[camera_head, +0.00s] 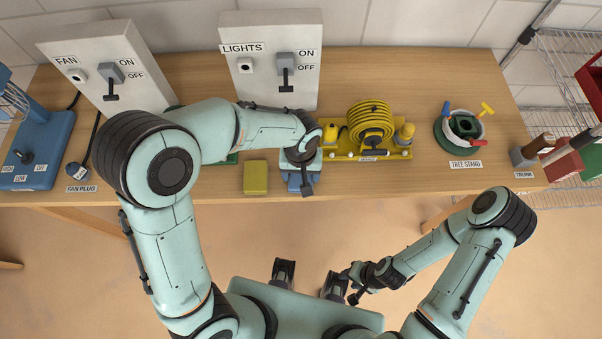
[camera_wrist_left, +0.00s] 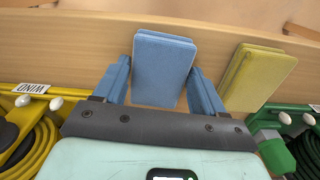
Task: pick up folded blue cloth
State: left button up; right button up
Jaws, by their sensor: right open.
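The folded blue cloth (camera_wrist_left: 163,66) lies near the table's front edge, between the two blue fingers of my left gripper (camera_wrist_left: 160,85) in the left wrist view. The fingers stand close to its two sides; I cannot tell whether they press on it. In the head view my left gripper (camera_head: 301,182) points down over the cloth and hides most of it. My right gripper (camera_head: 340,287) is low in the head view, in front of the table and away from the cloth; it is open, with its fingers hardly visible.
A folded yellow cloth (camera_head: 256,178) lies just left of my left gripper. A yellow cord-reel board (camera_head: 370,150) is close on the right. The lights switch panel (camera_head: 272,85) stands behind. A tree stand (camera_head: 462,130) is further right. Bare table lies between reel and stand.

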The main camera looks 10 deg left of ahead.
aim_at(301, 176)
pick_arm(q)
jog(key=c, duration=0.4)
jog(key=shift+r, duration=0.1)
jog(key=shift+c, duration=0.2)
notch_tip(301, 176, up, 20)
jog(key=p, duration=0.2)
pick_arm(e)
jog(key=r, duration=0.1)
jog(key=w+r, duration=0.1)
jog(key=r, duration=0.1)
jog(key=shift+w, duration=0.25)
pick_arm(q)
jog(key=o, duration=0.4)
jog(key=shift+c, duration=1.6)
